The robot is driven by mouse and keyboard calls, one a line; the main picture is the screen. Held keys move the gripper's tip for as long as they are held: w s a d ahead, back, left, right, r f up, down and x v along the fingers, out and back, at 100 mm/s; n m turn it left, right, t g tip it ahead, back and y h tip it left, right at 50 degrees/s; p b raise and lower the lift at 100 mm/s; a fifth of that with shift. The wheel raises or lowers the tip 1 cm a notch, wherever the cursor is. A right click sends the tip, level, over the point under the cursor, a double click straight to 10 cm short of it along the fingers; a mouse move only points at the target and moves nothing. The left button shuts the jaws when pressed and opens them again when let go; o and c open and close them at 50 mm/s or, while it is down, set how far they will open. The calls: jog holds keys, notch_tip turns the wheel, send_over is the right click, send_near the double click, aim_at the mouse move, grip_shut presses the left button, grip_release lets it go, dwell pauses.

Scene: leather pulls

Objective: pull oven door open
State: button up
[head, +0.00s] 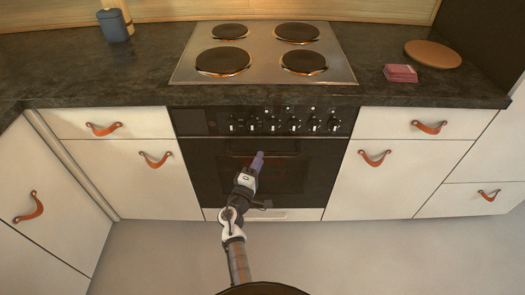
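The oven door (213,166) is a dark glass front below a row of knobs, between white cabinets. It looks shut. A dark handle bar (283,150) runs across its upper part. My gripper (258,158) reaches up in front of the door, with its tip overlapping the handle area in the picture. I cannot tell whether it touches the handle. The fingers are small and seen from behind, so their opening does not show. My arm hides part of the lower door.
A cooktop (265,60) with several round plates sits above the oven. White drawers and cabinets with leather pulls (375,158) flank it. A round wooden board (432,53), a pink stack (400,73) and a blue-grey canister (112,25) are on the counter. The floor (350,255) in front is clear.

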jog(key=shift+x, duration=1.95)
grip_shut()
